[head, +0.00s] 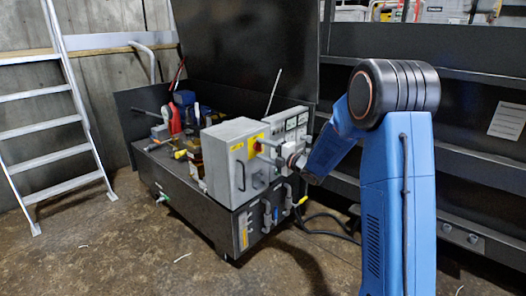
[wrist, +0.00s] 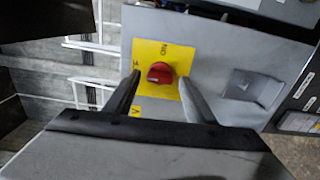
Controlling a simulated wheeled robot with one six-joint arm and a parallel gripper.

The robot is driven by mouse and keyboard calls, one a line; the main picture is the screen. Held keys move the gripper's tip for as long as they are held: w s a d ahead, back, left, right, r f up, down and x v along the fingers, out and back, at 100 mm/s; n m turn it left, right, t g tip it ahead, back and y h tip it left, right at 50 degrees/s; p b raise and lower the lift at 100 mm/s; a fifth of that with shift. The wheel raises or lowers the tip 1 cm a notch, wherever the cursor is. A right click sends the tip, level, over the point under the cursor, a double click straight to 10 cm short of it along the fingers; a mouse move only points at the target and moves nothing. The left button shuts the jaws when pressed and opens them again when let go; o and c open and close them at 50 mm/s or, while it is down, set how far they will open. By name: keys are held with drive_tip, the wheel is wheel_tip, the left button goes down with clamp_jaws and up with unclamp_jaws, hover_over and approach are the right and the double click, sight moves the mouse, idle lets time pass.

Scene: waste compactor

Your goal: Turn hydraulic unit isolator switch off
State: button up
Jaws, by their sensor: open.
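The isolator switch is a red rotary knob (wrist: 160,73) on a yellow plate (wrist: 148,50) marked "ON", on the face of a grey box. My gripper (wrist: 158,85) is open in the wrist view, with one dark finger on each side of the knob. I cannot tell whether the fingers touch it. In the head view the grey box (head: 222,150) sits on the dark hydraulic unit, and its yellow plate (head: 256,143) shows in part.
The dark hydraulic unit (head: 190,205) has an open raised lid (head: 245,60) behind. A ladder (head: 60,100) leans at the left. Black hoses (head: 330,225) lie on the floor at the right.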

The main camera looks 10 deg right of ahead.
drive_tip(key=shift+s, duration=0.1)
drive_tip(key=v, duration=1.7)
drive_tip(key=shift+d, duration=0.1)
